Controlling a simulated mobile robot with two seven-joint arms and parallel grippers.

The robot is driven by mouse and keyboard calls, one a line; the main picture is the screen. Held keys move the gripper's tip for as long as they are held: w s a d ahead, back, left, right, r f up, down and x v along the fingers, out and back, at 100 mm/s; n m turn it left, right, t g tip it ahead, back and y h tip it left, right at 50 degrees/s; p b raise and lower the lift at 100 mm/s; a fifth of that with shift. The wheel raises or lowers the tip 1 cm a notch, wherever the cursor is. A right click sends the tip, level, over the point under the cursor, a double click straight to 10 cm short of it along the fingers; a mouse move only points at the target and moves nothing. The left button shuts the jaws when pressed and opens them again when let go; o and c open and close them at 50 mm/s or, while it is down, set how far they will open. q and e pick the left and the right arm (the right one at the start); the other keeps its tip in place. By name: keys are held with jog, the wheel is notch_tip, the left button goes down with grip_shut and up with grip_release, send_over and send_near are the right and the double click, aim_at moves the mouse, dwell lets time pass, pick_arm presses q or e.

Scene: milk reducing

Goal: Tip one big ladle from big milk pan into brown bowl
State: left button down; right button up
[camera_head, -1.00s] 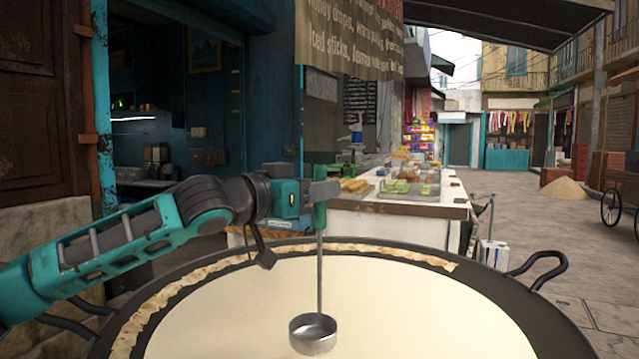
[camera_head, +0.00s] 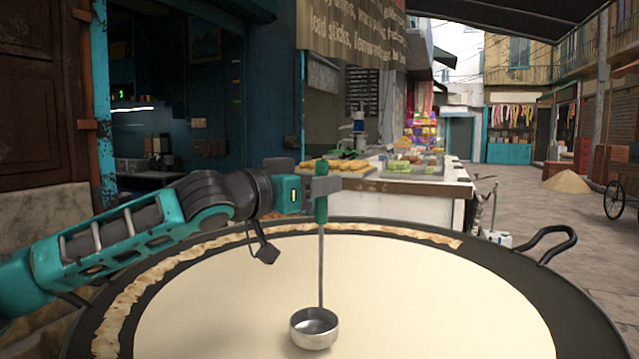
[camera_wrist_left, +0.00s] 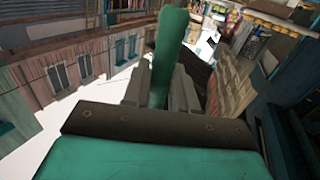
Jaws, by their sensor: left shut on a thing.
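The big milk pan (camera_head: 585,318) is wide and dark, filled with cream-coloured milk (camera_head: 430,300). My left gripper (camera_head: 322,187) is shut on the green handle of the ladle, above the middle of the pan. The ladle's metal cup (camera_head: 314,328) hangs upright at the lower end of its thin shaft, over the milk. I cannot tell whether the cup touches the milk surface or how much is in it. In the left wrist view, the green handle (camera_wrist_left: 170,50) stands between the gripper's fingers. The brown bowl and my right gripper are not in view.
A crust of skin (camera_head: 120,305) lines the pan's inner left and far edge. A loop handle (camera_head: 552,240) sticks out at the pan's right. Behind stands a white stall counter (camera_head: 410,210) with trays of food. The paved street (camera_head: 560,220) at right is open.

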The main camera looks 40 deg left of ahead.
aim_at(317, 221)
pick_arm(q)
notch_tip(317, 221, down, 4)
jog(key=b, duration=0.3)
jog(key=shift+f+b, duration=0.6)
jog(key=shift+f, duration=0.05)
jog(key=shift+f+b, duration=0.35)
jog(key=shift+f, duration=0.1)
jog(key=shift+r, duration=0.1)
